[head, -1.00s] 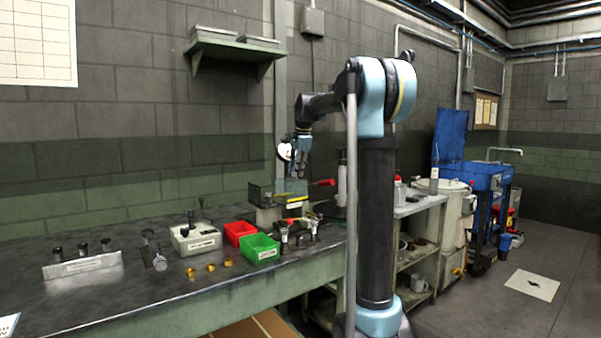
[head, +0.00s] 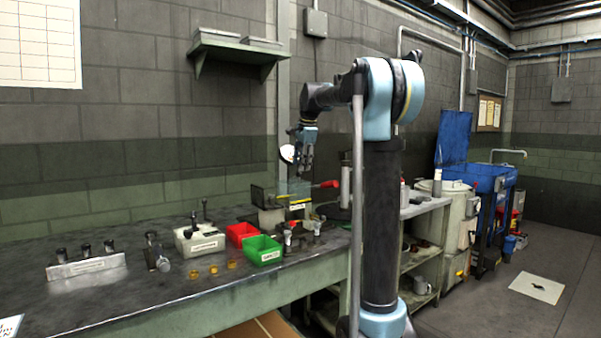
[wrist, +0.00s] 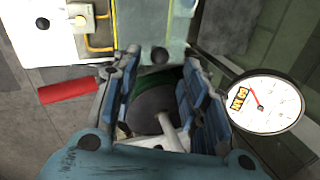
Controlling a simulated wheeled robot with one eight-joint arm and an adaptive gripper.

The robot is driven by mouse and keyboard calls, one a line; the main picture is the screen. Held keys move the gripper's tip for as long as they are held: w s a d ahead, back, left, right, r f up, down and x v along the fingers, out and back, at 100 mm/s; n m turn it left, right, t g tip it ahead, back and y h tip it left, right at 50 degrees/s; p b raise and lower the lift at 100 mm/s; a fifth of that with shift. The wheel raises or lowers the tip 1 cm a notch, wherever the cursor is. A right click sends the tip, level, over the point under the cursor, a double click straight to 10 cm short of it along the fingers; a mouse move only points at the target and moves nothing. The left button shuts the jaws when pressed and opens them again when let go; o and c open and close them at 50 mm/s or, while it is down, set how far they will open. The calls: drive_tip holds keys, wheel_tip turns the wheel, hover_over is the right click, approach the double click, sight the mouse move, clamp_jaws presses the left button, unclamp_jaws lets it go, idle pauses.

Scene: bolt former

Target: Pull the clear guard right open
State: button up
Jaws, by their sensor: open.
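The forming machine (head: 270,217) stands at the back right of the bench. A pale, see-through panel, apparently the clear guard (head: 296,187), stands at its top. It seems to show as a pale green strip at the top of the wrist view (wrist: 152,22), but its edges are hard to make out. My gripper (head: 306,170) hangs above the machine, pointing down, apparently apart from the guard. In the wrist view the fingers of my gripper (wrist: 160,75) are spread, with nothing held. A grey round part with a green edge shows between and beyond them.
A red handle (head: 329,184) sticks out right of the machine and shows left of the fingers (wrist: 68,90). A white dial gauge (head: 287,153) is close beside my gripper. Red (head: 240,232) and green (head: 263,250) bins stand in front of the machine.

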drive_tip(key=v, duration=0.7)
drive_tip(key=shift+r, duration=0.45)
drive_tip(key=shift+s+d, duration=0.1)
drive_tip(key=s+d+f+n, duration=0.35)
drive_tip(key=s+f, duration=0.55)
drive_tip(key=s, duration=0.3)
drive_tip(key=s+d+f+n, duration=0.3)
drive_tip(key=s+f+n, duration=0.1)
drive_tip(key=s+f, duration=0.6)
drive_tip(key=s+d+f+n, duration=0.1)
drive_tip(key=s+f+n, duration=0.2)
drive_tip(key=s+f, duration=0.8)
drive_tip(key=s+d+f+n+g+h, duration=0.1)
drive_tip(key=s+d+f+n, duration=0.1)
drive_tip(key=s+f, duration=0.9)
drive_tip(key=shift+f+n, duration=0.55)
drive_tip(key=shift+f, duration=0.3)
drive_tip(key=shift+w, duration=0.1)
drive_tip(key=shift+w+f, duration=0.2)
drive_tip(key=shift+w, duration=0.2)
